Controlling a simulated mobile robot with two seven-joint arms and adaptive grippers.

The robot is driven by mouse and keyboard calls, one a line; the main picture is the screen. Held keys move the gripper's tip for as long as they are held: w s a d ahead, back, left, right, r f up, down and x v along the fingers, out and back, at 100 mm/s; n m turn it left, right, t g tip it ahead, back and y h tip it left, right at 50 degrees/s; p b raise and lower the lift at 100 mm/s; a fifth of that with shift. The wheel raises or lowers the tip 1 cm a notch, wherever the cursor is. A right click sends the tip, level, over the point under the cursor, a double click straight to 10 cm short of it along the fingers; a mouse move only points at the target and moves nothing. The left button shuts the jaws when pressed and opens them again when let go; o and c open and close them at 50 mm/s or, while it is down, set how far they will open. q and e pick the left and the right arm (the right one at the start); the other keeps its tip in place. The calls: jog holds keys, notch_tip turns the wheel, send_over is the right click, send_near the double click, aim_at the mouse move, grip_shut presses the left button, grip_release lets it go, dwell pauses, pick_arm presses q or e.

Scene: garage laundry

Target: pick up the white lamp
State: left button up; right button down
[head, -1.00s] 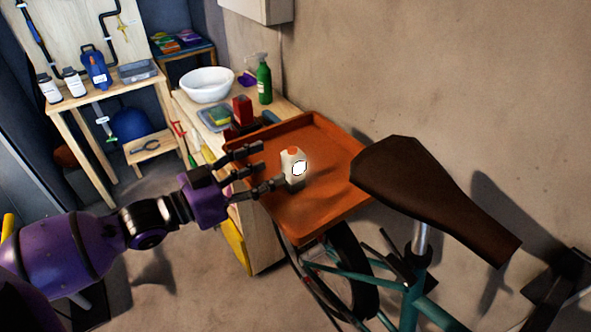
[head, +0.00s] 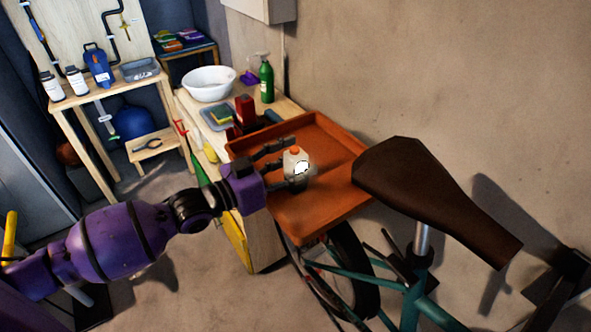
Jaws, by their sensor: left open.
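The white lamp (head: 298,162), a small rounded body with an orange top and a bright lit face, stands upright on the orange tray (head: 325,205). My left gripper (head: 291,164) reaches in from the left over the tray. Its fingers are open, one on the far side of the lamp and others at its near side and base. I cannot tell whether they touch the lamp. My right gripper is not in view.
A bicycle with a brown saddle (head: 425,195) stands close to the tray's right. Behind the tray, a wooden bench holds a white bowl (head: 209,84), a green spray bottle (head: 266,80) and a red object (head: 245,109). A bare wall is behind.

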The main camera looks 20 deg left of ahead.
pick_arm(q)
jog(key=c, duration=1.3)
jog(key=shift+c, duration=0.2)
